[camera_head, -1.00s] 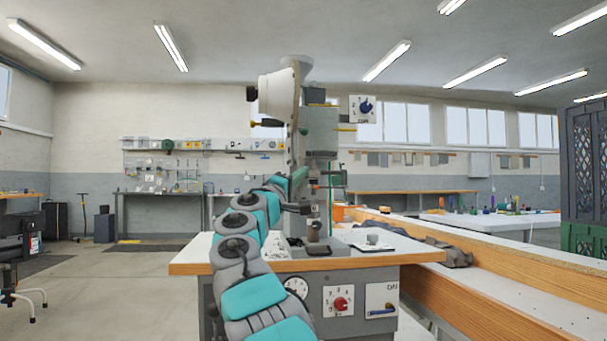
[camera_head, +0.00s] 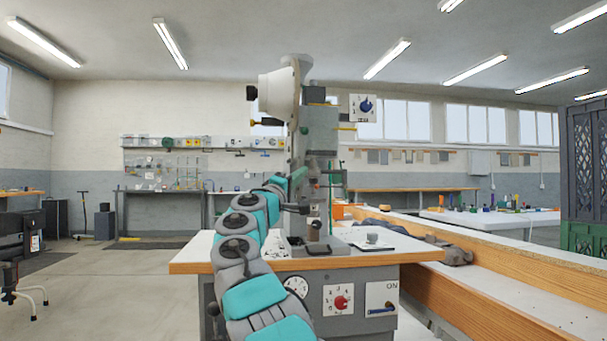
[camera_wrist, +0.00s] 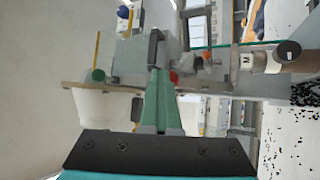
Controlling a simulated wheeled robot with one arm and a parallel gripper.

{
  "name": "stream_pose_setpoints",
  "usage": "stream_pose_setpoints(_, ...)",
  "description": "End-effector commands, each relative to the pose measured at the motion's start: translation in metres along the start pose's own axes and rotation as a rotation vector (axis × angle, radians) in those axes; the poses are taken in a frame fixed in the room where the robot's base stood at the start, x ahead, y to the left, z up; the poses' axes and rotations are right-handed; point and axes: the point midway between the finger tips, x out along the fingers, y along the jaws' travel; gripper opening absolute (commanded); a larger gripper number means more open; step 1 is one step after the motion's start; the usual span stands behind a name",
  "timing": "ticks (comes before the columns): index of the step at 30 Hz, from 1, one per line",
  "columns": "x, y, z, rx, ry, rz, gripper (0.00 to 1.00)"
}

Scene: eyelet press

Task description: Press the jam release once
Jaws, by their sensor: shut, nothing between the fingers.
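The eyelet press (camera_head: 319,130) stands on a wooden-edged bench, with a white funnel-topped head. It also shows sideways in the wrist view (camera_wrist: 128,58). No readable label marks the jam release. A small red button-like part (camera_wrist: 174,77) shows beside my fingers in the wrist view, and a green knob (camera_wrist: 98,75) lies further left. My gripper (camera_wrist: 157,38) is shut and empty, its fingers reaching in front of the press body. I cannot tell whether the tips touch it. In the head view my arm comes up to the press's left side and the fingertips are hard to make out.
The bench front carries a gauge (camera_head: 297,287), a red dial (camera_head: 341,302) and a blue lever (camera_head: 382,310). A blue selector knob (camera_head: 365,105) is on the press's upper right. A white tray (camera_head: 372,244) lies right of the press. A long wooden-edged counter runs along the right.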

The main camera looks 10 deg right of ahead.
Motion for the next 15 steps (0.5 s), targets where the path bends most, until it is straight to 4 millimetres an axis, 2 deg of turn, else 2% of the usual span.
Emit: stream_pose_setpoints(15, -0.015, 0.009, 0.011, 0.0, 0.0, 0.001, 0.0)
